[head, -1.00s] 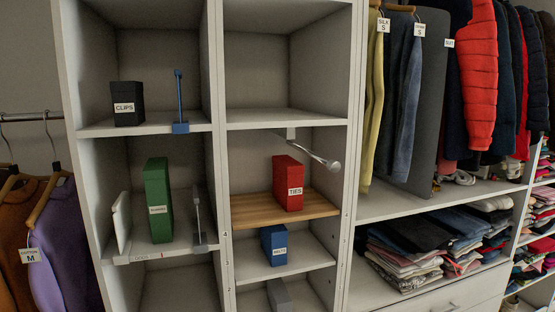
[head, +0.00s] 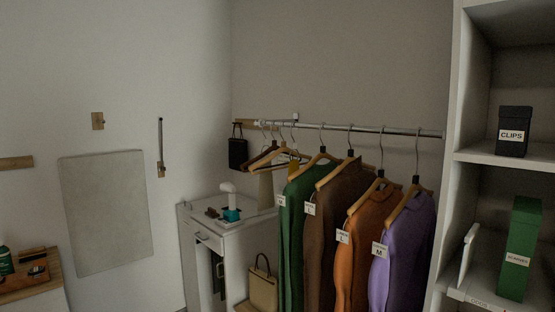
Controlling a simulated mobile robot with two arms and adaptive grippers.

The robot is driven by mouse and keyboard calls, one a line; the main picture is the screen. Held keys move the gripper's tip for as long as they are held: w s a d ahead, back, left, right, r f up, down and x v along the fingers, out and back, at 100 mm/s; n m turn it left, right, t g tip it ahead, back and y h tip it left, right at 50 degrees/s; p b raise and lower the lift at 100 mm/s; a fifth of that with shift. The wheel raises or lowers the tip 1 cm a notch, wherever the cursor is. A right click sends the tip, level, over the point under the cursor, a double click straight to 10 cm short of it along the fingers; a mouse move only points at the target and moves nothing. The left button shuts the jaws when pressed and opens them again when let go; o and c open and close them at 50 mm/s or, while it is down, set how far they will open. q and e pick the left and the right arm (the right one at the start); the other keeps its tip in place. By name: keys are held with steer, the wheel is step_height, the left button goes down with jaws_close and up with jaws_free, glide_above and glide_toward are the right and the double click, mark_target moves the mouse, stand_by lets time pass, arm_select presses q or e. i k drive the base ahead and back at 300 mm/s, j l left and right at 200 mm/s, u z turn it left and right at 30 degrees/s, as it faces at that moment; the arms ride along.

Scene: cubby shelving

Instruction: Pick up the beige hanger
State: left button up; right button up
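Several hangers hang on a metal rail (head: 390,130) in the middle of the head view. At the rail's left end are bare hangers: a dark brown one (head: 262,156) and a lighter tan, beige-looking one (head: 283,157) close beside it. They overlap, so I cannot tell exactly how many there are. To their right, wooden hangers carry a green garment (head: 291,230), a brown one (head: 325,240), an orange one (head: 362,255) and a purple one (head: 405,250), with size tags. Neither of my grippers shows in the head view.
A white cabinet (head: 240,242) with small items on top stands below the rail's left end. A beige handbag (head: 263,288) is beside the garments. Cubby shelving (head: 447,180) with a black CLIPS box (head: 515,131) and a green box (head: 520,250) bounds the right.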

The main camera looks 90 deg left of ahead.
mark_target(283, 148)
steer(key=u, duration=2.75)
steer(key=l+z, duration=0.2)
steer(key=z, duration=2.25)
steer(key=u, duration=2.5)
steer(key=i+j, duration=0.65)
steer(key=j, duration=0.15)
steer(key=i+j+u, duration=0.1)
steer(key=i+j, duration=0.6)
steer(key=j, duration=0.1)
